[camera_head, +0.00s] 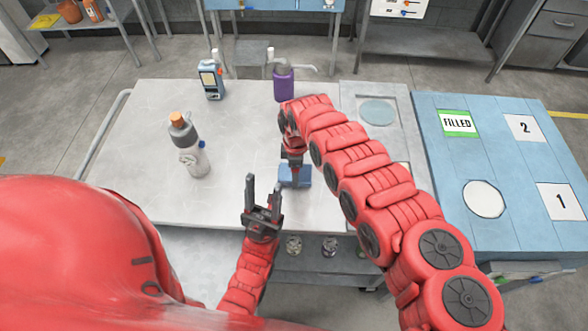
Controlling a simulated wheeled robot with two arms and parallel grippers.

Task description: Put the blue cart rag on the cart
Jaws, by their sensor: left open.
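The blue rag (301,170) is a small folded blue piece near the middle of the grey-topped cart (140,135). My right arm reaches in from the right and its gripper (294,177) points down right at the rag, partly covering it. I cannot tell whether the rag rests on the cart top or hangs just above it, nor whether those fingers grip it. My left gripper (263,186) is open and empty, fingers pointing away from me, over the cart's near edge, left of the rag and apart from it.
A bottle with an orange cap (190,150), a blue-grey container (211,80) and a purple pump can (283,83) stand on the cart. A blue table (455,190) with labels stands at right. The cart top's left and front-left area is clear.

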